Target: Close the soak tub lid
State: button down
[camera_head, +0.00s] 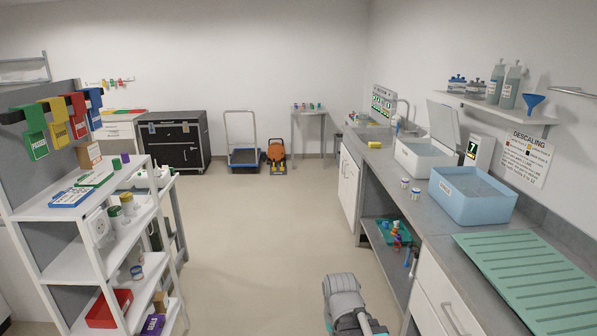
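The white soak tub (424,157) stands on the grey counter on the right, towards the back. Its lid (443,123) is open, standing up and tilted at the tub's back side. The tub's inside is mostly hidden by its front wall. A grey part of my arm shows at the bottom edge, well in front of the tub and lower than it. No gripper fingers are visible.
A blue open bin (472,196) stands nearer on the counter, with a green ribbed mat (530,275) in front. Two small jars (415,193) sit by the counter edge. A timer (479,152) stands beside the tub. The middle floor (265,225) is clear; a white shelf (75,215) stands left.

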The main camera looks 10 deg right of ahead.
aim_at(444, 121)
jog(key=u, duration=0.2)
jog(key=i, duration=2.35)
jog(key=z, duration=0.7)
jog(key=i, duration=1)
jog(key=z, duration=0.45)
